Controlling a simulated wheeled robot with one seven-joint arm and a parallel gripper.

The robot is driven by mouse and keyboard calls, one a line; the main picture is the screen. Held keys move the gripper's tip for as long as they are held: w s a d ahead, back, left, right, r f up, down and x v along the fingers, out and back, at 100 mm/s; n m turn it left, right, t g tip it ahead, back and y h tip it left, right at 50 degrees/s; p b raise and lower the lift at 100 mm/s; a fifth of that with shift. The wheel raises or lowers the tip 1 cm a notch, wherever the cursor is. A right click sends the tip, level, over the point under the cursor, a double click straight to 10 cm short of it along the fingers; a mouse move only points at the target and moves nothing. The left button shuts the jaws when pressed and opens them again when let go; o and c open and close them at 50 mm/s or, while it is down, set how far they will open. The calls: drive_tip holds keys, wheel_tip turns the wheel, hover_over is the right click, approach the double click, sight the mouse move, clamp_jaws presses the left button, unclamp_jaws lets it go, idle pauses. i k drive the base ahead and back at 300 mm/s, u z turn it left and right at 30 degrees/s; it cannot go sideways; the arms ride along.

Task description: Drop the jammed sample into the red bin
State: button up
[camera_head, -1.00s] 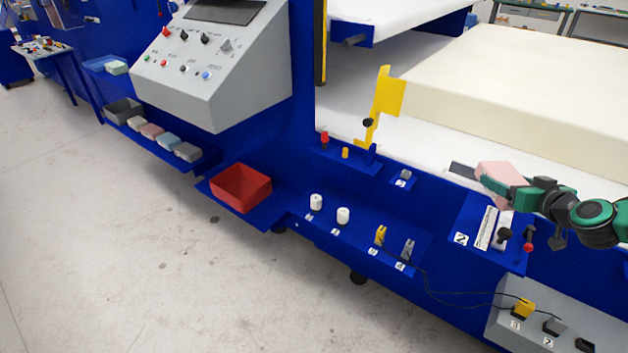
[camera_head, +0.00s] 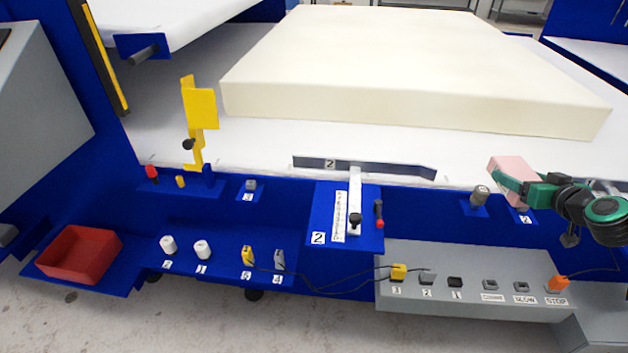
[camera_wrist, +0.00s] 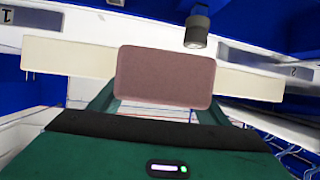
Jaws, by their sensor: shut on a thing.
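The sample is a pink foam block (camera_head: 507,167), held at the right of the head view above the machine's front edge. My gripper (camera_head: 514,181) is shut on it. In the wrist view the pink block (camera_wrist: 165,77) sits between the green fingers (camera_wrist: 160,108) and looks brownish pink. The red bin (camera_head: 80,254) stands on a blue shelf at the lower left of the head view, far to the left of my gripper. Its visible inside looks empty.
A large cream foam slab (camera_head: 410,75) lies on the white bed behind. A yellow bracket (camera_head: 200,110) stands upright between bin and gripper. White knobs (camera_head: 202,249), a lever panel (camera_head: 345,215) and a grey control box (camera_head: 470,275) with cables line the front.

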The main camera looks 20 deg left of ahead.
sight(90, 257)
drive_tip(key=z, duration=0.4)
drive_tip(key=k, duration=1.35)
drive_tip(key=u, duration=2.45)
drive_tip(key=i, duration=1)
